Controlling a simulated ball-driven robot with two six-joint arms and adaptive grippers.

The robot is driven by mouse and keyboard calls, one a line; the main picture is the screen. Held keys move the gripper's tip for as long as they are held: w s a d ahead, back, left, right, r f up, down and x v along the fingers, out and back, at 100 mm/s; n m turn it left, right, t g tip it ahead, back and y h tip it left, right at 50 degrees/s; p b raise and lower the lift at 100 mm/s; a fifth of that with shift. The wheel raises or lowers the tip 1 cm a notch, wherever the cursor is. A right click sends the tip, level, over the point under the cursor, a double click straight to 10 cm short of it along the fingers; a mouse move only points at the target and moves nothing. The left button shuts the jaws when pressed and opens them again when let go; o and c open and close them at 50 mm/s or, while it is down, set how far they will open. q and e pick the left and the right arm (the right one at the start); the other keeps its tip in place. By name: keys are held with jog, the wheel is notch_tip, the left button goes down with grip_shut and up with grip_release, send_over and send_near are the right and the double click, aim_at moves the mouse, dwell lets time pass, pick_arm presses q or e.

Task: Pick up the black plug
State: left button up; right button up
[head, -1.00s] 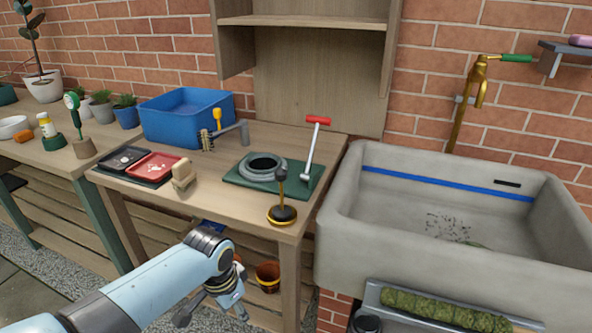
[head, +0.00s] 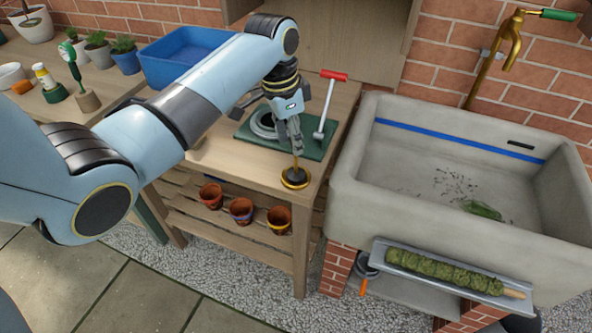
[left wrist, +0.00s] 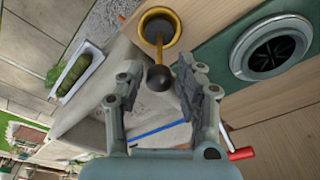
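The black plug (head: 295,179) stands on the front right corner of the wooden bench (head: 235,157). It has a gold rim and a thin upright stem. In the left wrist view the plug (left wrist: 158,27) shows at the top, with its round dark knob nearer the camera. My left gripper (head: 297,149) is above the plug, pointing down. In the left wrist view its two fingers (left wrist: 156,82) are apart, with the knob between or just beyond their tips. I cannot tell whether either finger touches it. My right gripper is not in view.
A green base with a grey ring (left wrist: 272,47) and a red-handled lever (head: 327,105) stand close behind the plug. The stone sink (head: 345,190) is to the right. A blue tub (head: 180,60) is at the back left. Terracotta pots (head: 240,210) stand on the lower shelf.

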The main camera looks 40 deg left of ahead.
aim_at(296, 172)
pick_arm(q)
jog(key=f, duration=0.5)
jog(key=shift+w+d+f, duration=0.2)
jog(key=shift+w, duration=0.1)
grip_shut()
